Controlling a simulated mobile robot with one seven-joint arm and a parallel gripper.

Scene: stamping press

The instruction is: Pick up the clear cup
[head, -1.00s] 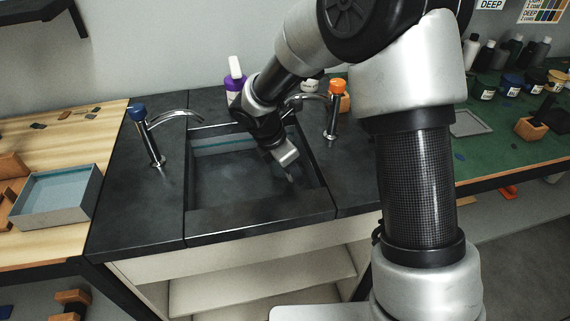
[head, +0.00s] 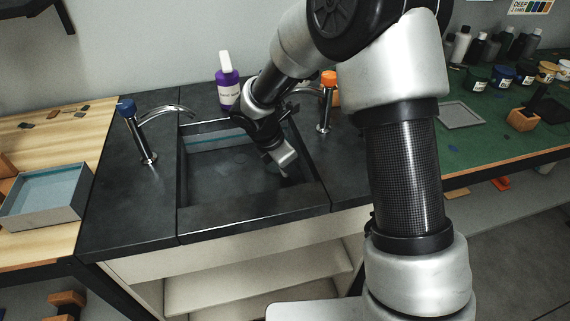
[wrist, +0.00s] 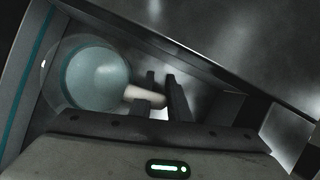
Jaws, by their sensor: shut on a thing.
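The clear cup (wrist: 93,75) shows in the wrist view at the left, as a round see-through shape with a pale handle (wrist: 138,95). The handle reaches to my gripper's two dark fingers (wrist: 166,97). My gripper is shut on this handle, and the cup's round body lies to the left of the fingers. In the head view my gripper (head: 287,168) is down inside the dark sink (head: 255,222), near its right side. I cannot clearly make out the cup there.
The sink walls stand close around my gripper. A blue-topped tap (head: 139,130) is left of the sink and an orange-topped tap (head: 326,100) right of it. A purple bottle (head: 228,90) stands behind. A grey tray (head: 60,218) is at the left.

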